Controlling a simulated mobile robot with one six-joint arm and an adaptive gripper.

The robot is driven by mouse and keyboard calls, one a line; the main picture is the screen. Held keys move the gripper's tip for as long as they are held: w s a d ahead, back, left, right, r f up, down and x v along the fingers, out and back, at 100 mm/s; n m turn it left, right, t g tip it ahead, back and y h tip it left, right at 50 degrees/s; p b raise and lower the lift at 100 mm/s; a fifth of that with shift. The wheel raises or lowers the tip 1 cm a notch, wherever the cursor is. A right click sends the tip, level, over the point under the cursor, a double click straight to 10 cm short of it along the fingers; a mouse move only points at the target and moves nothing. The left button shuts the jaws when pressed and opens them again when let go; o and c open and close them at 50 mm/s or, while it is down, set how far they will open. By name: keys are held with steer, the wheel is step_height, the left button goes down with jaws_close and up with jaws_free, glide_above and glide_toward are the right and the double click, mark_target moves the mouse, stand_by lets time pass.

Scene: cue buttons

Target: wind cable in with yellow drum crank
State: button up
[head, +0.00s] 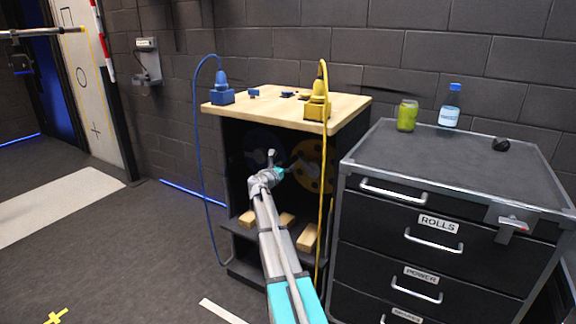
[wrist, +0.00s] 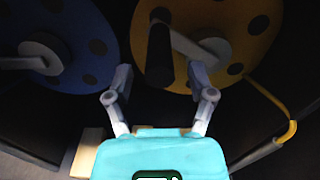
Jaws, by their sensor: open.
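The yellow drum (head: 308,178) with dark round holes sits inside the dark cabinet under the wooden top, partly behind my arm. It fills the upper right of the wrist view (wrist: 262,22). Its crank has a grey arm (wrist: 185,42) and a black handle (wrist: 160,58) pointing toward the camera. My gripper (wrist: 160,78) is open, its fingers either side of the handle's line in the wrist view. I cannot tell whether the handle is between them in depth. My gripper (head: 276,163) also shows before the drums in the head view. The yellow cable (head: 321,200) hangs down the cabinet's right side.
A blue drum (wrist: 60,30) with its own crank is left of the yellow one. Blue and yellow plug units (head: 222,95) stand on the wooden top. Wooden blocks (head: 308,238) lie low in the cabinet. A dark drawer unit (head: 400,240) stands close on the right.

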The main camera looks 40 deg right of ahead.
steer(key=shift+x, duration=1.15)
jaws_close()
